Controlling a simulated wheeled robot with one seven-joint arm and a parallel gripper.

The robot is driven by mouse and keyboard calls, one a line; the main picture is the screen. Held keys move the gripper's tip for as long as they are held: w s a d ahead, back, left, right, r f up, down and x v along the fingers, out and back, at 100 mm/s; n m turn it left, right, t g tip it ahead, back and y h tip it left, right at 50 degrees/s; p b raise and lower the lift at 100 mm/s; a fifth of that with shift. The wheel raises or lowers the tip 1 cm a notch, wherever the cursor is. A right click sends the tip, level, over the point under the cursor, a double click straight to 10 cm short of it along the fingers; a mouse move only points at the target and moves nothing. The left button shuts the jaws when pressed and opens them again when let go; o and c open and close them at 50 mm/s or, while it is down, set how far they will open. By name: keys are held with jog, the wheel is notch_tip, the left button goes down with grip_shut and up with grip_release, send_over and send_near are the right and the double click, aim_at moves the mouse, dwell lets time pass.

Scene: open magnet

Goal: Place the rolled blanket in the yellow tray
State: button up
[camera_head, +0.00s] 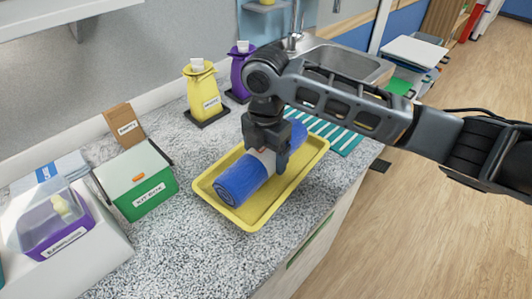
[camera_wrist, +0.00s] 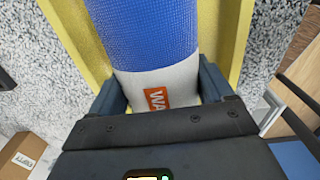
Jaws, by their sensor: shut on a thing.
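The rolled blanket (camera_head: 241,180) is blue with a pale band around its middle. In the head view it lies lengthwise over the yellow tray (camera_head: 250,221), within its rim. Whether it rests on the tray floor cannot be told. My gripper (camera_head: 272,163) comes down from above and is shut on the blanket at the band. In the wrist view the blanket (camera_wrist: 150,35) runs up between the two fingers, with an orange label on the pale band. The yellow tray (camera_wrist: 228,50) shows on both sides of it there. The blanket's far end is partly hidden by my gripper.
A green box with a white lid (camera_head: 147,201) stands left of the tray, and a purple bin (camera_head: 62,232) further left. Yellow (camera_head: 204,90) and purple (camera_head: 238,72) bags stand behind. A striped teal cloth (camera_head: 340,135) and a sink (camera_head: 345,62) are at the right. The front counter is clear.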

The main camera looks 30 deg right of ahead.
jog(key=shift+f, duration=0.15)
jog(key=o, duration=1.3)
notch_tip(320, 180, up, 12)
jog(key=shift+r+b, duration=0.2)
jog(key=shift+b, duration=0.65)
